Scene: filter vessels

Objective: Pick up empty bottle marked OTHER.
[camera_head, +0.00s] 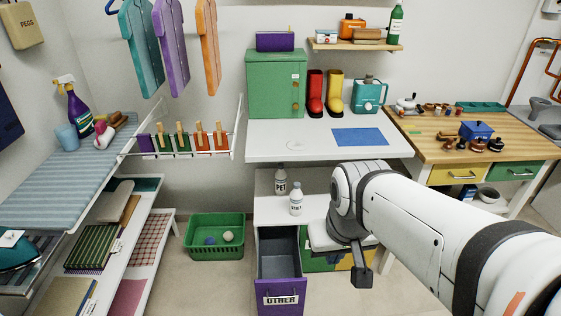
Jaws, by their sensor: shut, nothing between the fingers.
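The bottle marked OTHER (296,203) is small and white with a dark label. It stands upright on the low white shelf (266,210) under the white worktop, above an open drawer. A similar bottle marked PET (281,183) stands just behind it to the left. My gripper (362,278) is to the right of and below the OTHER bottle, apart from it. It points downward, shut and empty; its fingers show only in part. The bottle is not hidden by my arm.
The purple-fronted drawer marked OTHER (281,299) is pulled out and looks empty. Green and yellow drawer fronts are partly behind my arm. The worktop (265,145) overhangs the bottles.

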